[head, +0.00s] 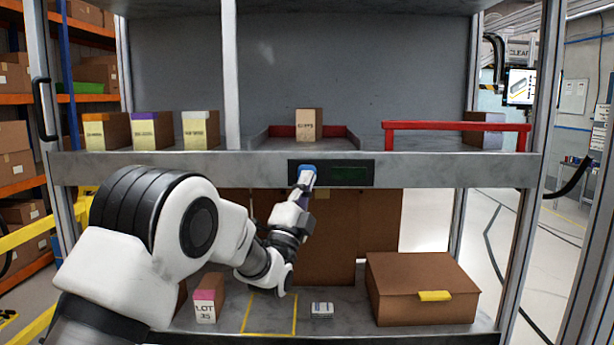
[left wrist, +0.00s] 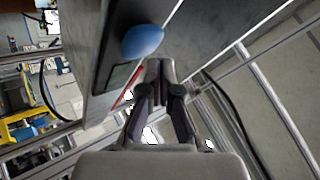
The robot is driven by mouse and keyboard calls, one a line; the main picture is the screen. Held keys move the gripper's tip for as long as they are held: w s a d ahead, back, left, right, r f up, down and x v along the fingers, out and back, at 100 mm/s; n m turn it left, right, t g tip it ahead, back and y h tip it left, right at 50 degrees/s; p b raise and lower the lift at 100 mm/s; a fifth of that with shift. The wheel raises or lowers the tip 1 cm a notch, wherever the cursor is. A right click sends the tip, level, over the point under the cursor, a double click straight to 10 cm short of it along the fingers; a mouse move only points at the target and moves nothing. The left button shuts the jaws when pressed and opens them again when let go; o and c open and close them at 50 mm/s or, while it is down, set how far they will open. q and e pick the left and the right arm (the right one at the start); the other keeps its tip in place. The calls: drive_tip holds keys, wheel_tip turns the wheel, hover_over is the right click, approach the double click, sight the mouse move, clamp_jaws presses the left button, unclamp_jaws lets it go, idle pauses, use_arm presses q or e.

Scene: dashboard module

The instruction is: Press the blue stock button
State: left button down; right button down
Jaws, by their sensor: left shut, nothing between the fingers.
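The blue stock button (head: 307,168) sits on a dark panel (head: 345,173) on the front edge of the middle shelf. It also shows as a blue dome in the left wrist view (left wrist: 142,41). My left gripper (head: 305,180) is shut and empty, its tips at the lower part of the button in the head view. In the left wrist view the closed fingertips (left wrist: 159,68) lie just below and right of the dome. I cannot tell whether they touch it. My right gripper is not in view.
Boxes with orange, purple and pale tops (head: 153,131) stand on the shelf at left. A small carton (head: 309,124) stands in a red-edged tray behind the panel. A red rail (head: 457,126) is at right. Below are a large brown box (head: 421,290) and a pink-topped LOT box (head: 207,299).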

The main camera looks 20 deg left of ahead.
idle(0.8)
use_arm(q)
drive_tip(key=shift+w+a+b, duration=0.1)
drive_tip(key=shift+w+b, duration=0.3)
drive_tip(key=shift+w+a, duration=0.15)
drive_tip(key=shift+w, duration=0.3)
idle(0.7)
drive_tip(key=shift+s+b, duration=0.1)
drive_tip(key=shift+b, duration=0.2)
drive_tip(key=shift+s+d+b, duration=0.25)
drive_tip(key=shift+s+b, duration=0.45)
drive_tip(key=shift+s, duration=0.1)
